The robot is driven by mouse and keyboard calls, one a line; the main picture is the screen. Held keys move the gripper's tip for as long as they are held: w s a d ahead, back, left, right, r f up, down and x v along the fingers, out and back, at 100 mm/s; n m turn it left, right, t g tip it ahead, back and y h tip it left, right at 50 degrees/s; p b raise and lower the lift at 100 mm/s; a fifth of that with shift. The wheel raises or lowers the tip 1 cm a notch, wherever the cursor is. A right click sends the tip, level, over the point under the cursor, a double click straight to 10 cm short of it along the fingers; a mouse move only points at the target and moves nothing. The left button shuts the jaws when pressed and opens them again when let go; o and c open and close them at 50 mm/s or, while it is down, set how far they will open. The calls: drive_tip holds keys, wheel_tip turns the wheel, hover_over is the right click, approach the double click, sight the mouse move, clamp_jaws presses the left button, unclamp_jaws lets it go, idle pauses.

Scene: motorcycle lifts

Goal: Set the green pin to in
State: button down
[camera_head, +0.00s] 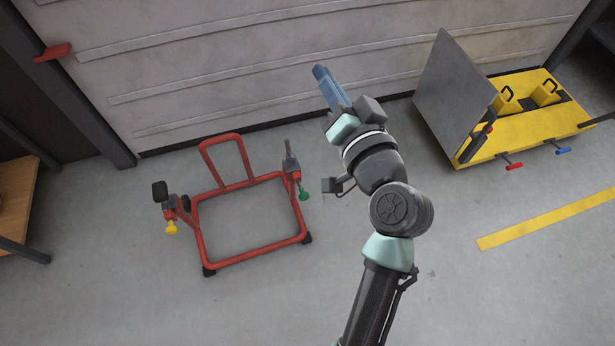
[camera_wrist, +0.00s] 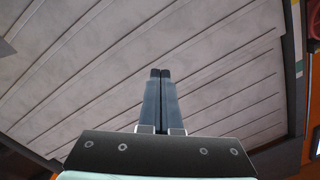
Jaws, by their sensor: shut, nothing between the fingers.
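The green pin (camera_head: 304,195) sticks out at the right upright of the red floor stand (camera_head: 247,259), with its knob low and toward the right. I cannot tell from this view how deep it sits. A yellow pin (camera_head: 171,228) is on the stand's left upright. My gripper (camera_head: 318,70) is raised to the right of and beyond the stand, apart from the green pin, pointing toward the shutter wall. In the wrist view my gripper's fingers (camera_wrist: 160,73) are together with nothing between them. The green pin does not show in the wrist view.
A yellow lift (camera_head: 520,140) with a grey upright plate (camera_head: 452,95) stands at the right, with a red-handled pin (camera_head: 514,166) and a blue-handled pin (camera_head: 563,151). A wooden table (camera_head: 18,200) is at the left. The shutter wall (camera_head: 240,55) closes the back. Floor around the stand is clear.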

drive_tip(key=s+f+m+b, duration=0.1)
drive_tip(key=s+f+b, duration=0.15)
drive_tip(key=f, duration=0.55)
drive_tip(key=s+f+m+g+y+b, duration=0.15)
drive_tip(key=f+b, duration=0.25)
drive_tip(key=f, duration=0.5)
drive_tip(key=s+f+m+t+b, duration=0.1)
drive_tip(key=f+b, duration=0.3)
drive_tip(key=f, duration=0.4)
drive_tip(key=m+h+b, duration=0.2)
drive_tip(key=m+b, duration=0.5)
drive_tip(key=b, duration=0.5)
approach(305, 199)
drive_tip(key=shift+t+y, duration=0.25)
drive_tip(key=shift+t, duration=0.2)
drive_tip(key=b+x, duration=0.1)
drive_tip(key=x, duration=0.1)
drive_tip(key=b+x, duration=0.3)
drive_tip(key=x, duration=0.1)
drive_tip(key=shift+w+a+f+b, duration=0.1)
drive_tip(key=shift+w+f+b, duration=0.25)
